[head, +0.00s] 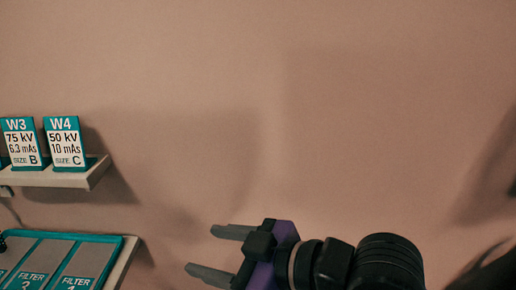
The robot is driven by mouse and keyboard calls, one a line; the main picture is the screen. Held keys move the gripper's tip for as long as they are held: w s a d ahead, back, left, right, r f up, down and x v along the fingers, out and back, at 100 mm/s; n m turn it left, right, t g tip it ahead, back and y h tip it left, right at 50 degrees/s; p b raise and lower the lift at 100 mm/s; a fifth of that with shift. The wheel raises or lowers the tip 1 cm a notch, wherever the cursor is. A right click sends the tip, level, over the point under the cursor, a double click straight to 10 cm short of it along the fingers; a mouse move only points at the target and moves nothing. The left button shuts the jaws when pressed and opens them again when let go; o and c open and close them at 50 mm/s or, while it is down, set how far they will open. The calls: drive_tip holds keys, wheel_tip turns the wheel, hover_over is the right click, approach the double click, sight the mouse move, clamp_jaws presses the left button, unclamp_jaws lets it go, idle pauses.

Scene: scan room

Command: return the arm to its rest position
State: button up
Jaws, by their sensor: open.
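My gripper (209,252) shows at the bottom middle of the head view, with its two grey fingers pointing left. The fingers are spread apart with nothing between them. Its purple and black body and my black wrist run off to the right and reach the lower edge of the picture. The gripper is apart from the shelf and the tray to its left. The rest of my arm is mostly out of view.
A shelf (75,179) at the left holds teal signs, W3 (23,143) and W4 (65,143). Below it, a teal-edged tray (112,239) has slots labelled FILTER on a ledge. A plain wall (300,100) fills the rest, with open space above my gripper.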

drive_tip(key=s+d+f+m+t+h, duration=0.2)
drive_tip(key=d+f+m+t+h, duration=0.3)
drive_tip(key=m, duration=0.3)
drive_tip(key=s+d+f+m+t+h, duration=0.35)
drive_tip(key=d+m+t, duration=0.3)
drive_tip(key=m, duration=0.25)
drive_tip(key=s+d+f+n+g+h, duration=0.1)
drive_tip(key=s+d+f+h, duration=0.1)
drive_tip(key=s+d, duration=0.5)
drive_tip(key=s+d+f+n+g+h, duration=0.1)
drive_tip(key=s+d+f, duration=0.3)
drive_tip(key=s+d, duration=0.4)
drive_tip(key=s+n, duration=0.1)
drive_tip(key=s, duration=0.5)
drive_tip(key=shift+s+d+f+g+h, duration=0.15)
drive_tip(key=shift+s+f+g+h, duration=0.2)
drive_tip(key=shift+s+f, duration=0.05)
